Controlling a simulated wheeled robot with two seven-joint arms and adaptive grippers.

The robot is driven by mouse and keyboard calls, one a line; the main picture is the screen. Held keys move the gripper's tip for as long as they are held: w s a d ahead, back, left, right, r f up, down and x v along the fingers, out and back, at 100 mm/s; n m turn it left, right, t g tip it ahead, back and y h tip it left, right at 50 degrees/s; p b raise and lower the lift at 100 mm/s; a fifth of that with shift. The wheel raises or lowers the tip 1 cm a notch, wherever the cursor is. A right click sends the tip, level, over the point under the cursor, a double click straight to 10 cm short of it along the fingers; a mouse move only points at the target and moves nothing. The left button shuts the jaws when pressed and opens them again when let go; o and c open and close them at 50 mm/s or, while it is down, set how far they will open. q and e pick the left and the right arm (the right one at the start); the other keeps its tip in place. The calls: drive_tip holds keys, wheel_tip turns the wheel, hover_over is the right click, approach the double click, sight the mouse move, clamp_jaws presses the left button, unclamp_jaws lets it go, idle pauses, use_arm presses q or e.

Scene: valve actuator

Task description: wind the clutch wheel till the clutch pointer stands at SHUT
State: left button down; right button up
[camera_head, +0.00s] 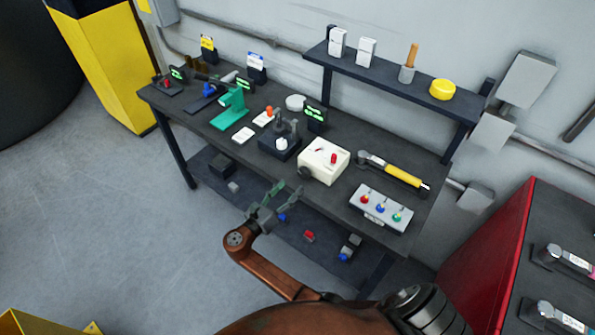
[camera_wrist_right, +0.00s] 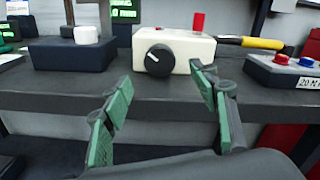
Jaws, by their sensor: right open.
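A cream box (camera_head: 325,160) stands near the table's front edge, with a red piece (camera_head: 333,158) on top. On its front is a round black knob (camera_wrist_right: 158,60) with a white line pointing up and left. No SHUT mark or clutch label is readable, so I cannot tell whether this knob is the clutch wheel or its line the clutch pointer. My right gripper (camera_head: 288,190) is open and empty in front of the table edge, below and to the left of the box. In the wrist view its fingers (camera_wrist_right: 160,80) spread below the knob, apart from it. My left gripper is not in view.
A black block with a white knob (camera_wrist_right: 88,35) stands left of the box. A yellow-handled tool (camera_head: 395,172) and a button panel (camera_head: 381,208) lie right. A green stand (camera_head: 231,108) is farther left. A shelf (camera_head: 390,77) stands behind; the lower shelf holds small parts.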

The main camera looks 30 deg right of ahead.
sight(302, 175)
drive_tip(key=shift+w+d+f, duration=0.1)
drive_tip(key=shift+w+d, duration=0.15)
drive_tip(key=shift+d, duration=0.35)
drive_tip(key=x, duration=0.3)
drive_tip(key=shift+w+d, duration=0.25)
drive_tip(key=shift+x, duration=1.1)
drive_tip(key=shift+d, duration=0.25)
drive_tip(key=shift+c, duration=0.2)
drive_tip(key=c, duration=0.8)
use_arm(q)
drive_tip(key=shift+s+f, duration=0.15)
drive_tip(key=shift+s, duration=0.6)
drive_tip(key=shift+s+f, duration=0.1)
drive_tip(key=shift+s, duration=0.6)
use_arm(e)
drive_tip(key=c, duration=0.3)
